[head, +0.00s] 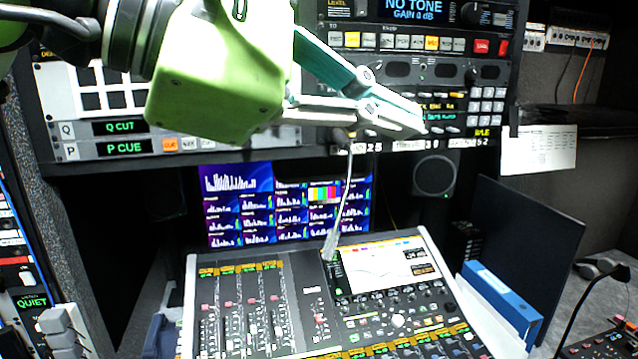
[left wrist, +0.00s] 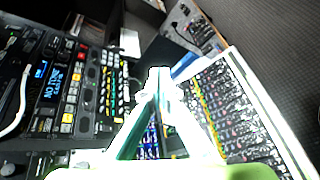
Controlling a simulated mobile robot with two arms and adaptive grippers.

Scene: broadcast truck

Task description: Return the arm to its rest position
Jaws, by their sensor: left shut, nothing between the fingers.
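My left gripper (head: 412,122) reaches in from the upper left of the head view, with a green body and teal and white fingers. Its fingers meet at the tips and hold nothing. It is in front of the upper equipment rack (head: 480,72), above the mixing console (head: 300,318); I cannot tell whether it touches the rack. In the left wrist view the shut fingertips (left wrist: 158,76) show in the middle, with the rack buttons at left and the console (left wrist: 240,110) at right. My right gripper is not in view.
A blue binder (head: 502,300) stands right of the console. A paper sheet (head: 540,150) hangs at right.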

